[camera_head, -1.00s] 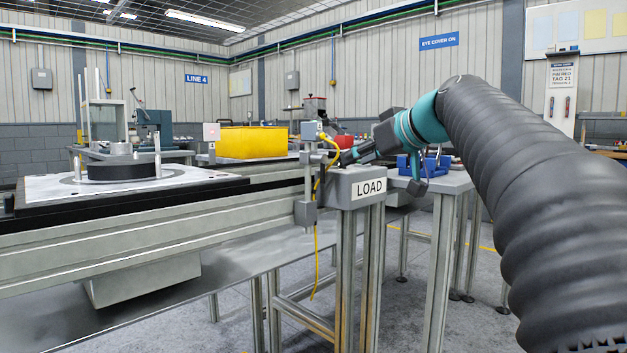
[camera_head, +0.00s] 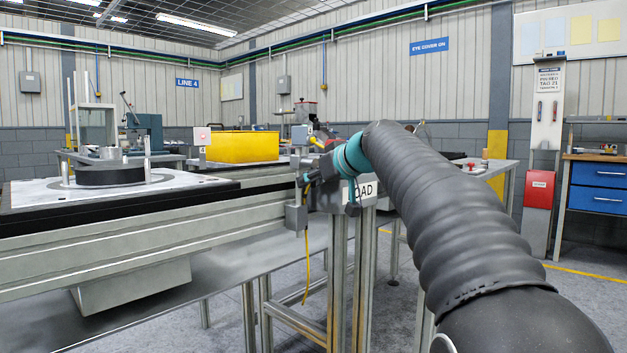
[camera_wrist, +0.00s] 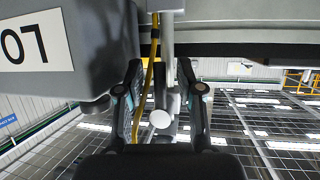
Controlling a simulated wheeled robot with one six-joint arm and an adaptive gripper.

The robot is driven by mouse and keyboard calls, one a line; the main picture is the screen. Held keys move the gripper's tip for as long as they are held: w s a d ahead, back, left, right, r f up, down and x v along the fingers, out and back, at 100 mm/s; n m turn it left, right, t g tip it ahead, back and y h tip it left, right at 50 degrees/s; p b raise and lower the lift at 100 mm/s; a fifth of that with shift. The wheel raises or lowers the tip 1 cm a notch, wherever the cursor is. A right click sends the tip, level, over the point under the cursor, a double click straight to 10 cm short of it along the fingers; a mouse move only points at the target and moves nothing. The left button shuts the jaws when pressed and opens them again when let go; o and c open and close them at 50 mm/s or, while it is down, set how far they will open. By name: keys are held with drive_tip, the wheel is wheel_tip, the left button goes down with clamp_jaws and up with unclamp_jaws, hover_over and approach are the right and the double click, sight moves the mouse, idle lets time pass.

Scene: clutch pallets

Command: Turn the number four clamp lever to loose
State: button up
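My gripper (camera_wrist: 159,72) is in the wrist view with its two dark fingers apart. A white round-ended piece (camera_wrist: 160,119) shows between the fingers; I cannot tell whether it is a lever end or whether a finger touches it. A metal post (camera_wrist: 167,45) and a yellow cable (camera_wrist: 148,80) run just beyond the fingers. In the head view my gripper is at the clamp post (camera_head: 297,190) beside the LOAD block, its fingers mostly hidden by my arm. No clamp lever marked four can be made out.
The grey LOAD block (camera_head: 327,197) is close beside my gripper; its label is upside down in the wrist view (camera_wrist: 35,42). The conveyor rail (camera_head: 130,240) carries a pallet plate (camera_head: 40,192) with a black ring (camera_head: 110,176). A yellow bin (camera_head: 243,146) stands behind.

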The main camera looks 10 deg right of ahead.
sight(302, 166)
clamp_jaws()
drive_tip(key=shift+r+p, duration=0.1)
drive_tip(key=shift+p, duration=0.3)
drive_tip(key=shift+s+a+r+m+g+y+p, duration=0.35)
drive_tip(key=shift+a+r+m+g+y+p, duration=0.25)
drive_tip(key=shift+m+y+p, duration=0.85)
drive_tip(key=shift+s+a+r+m+g+y+p, duration=0.35)
drive_tip(key=shift+m+g+y+p, duration=0.45)
drive_tip(key=shift+m+p, duration=1.2)
drive_tip(key=shift+s+a+r+m+g+y+p, duration=0.3)
drive_tip(key=shift+a+r+m+g+y+p, duration=0.2)
drive_tip(key=shift+m+y+p, duration=1)
drive_tip(key=shift+m, duration=0.45)
